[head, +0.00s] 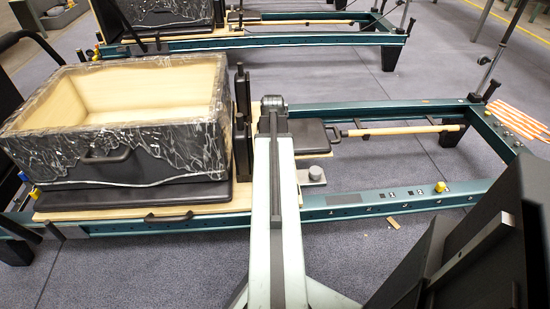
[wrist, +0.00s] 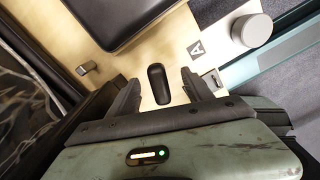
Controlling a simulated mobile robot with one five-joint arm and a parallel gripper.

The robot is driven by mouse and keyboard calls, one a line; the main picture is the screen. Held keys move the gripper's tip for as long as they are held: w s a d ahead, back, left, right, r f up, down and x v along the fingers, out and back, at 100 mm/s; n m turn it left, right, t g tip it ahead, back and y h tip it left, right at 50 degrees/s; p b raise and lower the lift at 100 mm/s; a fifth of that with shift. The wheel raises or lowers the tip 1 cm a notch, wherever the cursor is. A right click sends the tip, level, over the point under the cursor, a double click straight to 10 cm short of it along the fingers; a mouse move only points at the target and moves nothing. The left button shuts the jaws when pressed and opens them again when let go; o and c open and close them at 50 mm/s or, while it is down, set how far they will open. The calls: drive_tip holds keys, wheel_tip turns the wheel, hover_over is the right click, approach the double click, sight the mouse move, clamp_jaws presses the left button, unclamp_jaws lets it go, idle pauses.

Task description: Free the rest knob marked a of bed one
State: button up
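A dark oval knob (wrist: 158,84) stands on the pale wooden board (wrist: 175,30) in the wrist view. A small tag with the letter A (wrist: 197,48) lies between it and a grey round cylinder (wrist: 251,29), which also shows in the head view (head: 316,172). I cannot tell for certain which of the two the tag marks. My gripper (wrist: 161,80) is open, its fingers on either side of the oval knob with a visible gap on each side. In the head view my arm hides the oval knob. The near bed (head: 400,197) has a teal frame.
An open black-sided wooden box (head: 120,150) sits on the near bed at the left. Black upright posts (head: 243,90) and a dark pad (head: 312,137) are close to my arm. A second bed (head: 300,42) stands behind. Grey floor lies between the beds.

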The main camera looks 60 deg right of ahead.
wheel_tip(320, 180, up, 7)
drive_tip(key=p, duration=0.7)
drive_tip(key=shift+r, duration=0.1)
